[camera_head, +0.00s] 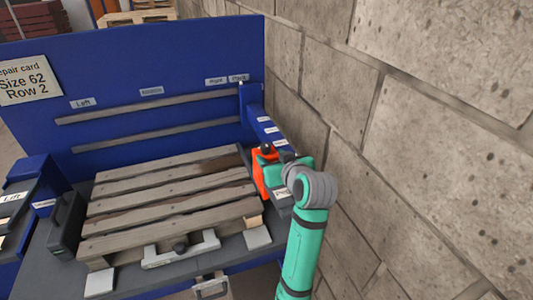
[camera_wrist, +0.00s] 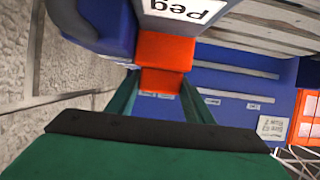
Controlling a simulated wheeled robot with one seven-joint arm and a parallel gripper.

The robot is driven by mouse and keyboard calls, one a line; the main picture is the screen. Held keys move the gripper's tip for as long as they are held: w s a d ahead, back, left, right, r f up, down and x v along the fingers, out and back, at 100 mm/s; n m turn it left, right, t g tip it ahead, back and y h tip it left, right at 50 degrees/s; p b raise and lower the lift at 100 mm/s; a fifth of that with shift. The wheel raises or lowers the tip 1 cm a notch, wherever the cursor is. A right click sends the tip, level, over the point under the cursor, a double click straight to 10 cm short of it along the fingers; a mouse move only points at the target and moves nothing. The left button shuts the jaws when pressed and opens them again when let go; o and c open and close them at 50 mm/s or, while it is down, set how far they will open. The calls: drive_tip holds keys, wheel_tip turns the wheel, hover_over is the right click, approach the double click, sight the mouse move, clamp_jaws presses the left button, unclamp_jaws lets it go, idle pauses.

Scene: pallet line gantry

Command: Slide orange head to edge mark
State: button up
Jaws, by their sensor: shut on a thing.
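The orange head (camera_head: 260,175) is an upright orange block with a black knob on top, at the right end of the pallet in the head view. In the wrist view the orange head (camera_wrist: 164,50) is near the middle, with a narrower orange part between my two green fingers. My gripper (camera_wrist: 160,84) is shut on that part. In the head view my gripper (camera_head: 280,164) comes in from the right, and my wrist hides part of the head's right side. I cannot make out the edge mark.
A slatted wooden pallet (camera_head: 170,197) lies on the grey bench left of the head. A blue rail with white labels (camera_head: 264,118) runs behind the head. A white "Peg" label (camera_wrist: 186,10) is beside it. A stone wall (camera_head: 430,130) stands close on the right.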

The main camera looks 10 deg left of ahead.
drive_tip(key=shift+s+d+f, duration=0.1)
drive_tip(key=shift+d+f, duration=0.05)
drive_tip(key=shift+d, duration=0.05)
drive_tip(key=o, duration=1.5)
drive_tip(key=shift+s, duration=0.1)
drive_tip(key=shift+s, duration=0.1)
drive_tip(key=v, duration=1)
drive_tip(key=shift+s+r, duration=0.25)
drive_tip(key=shift+r, duration=0.05)
drive_tip(key=shift+d, duration=0.1)
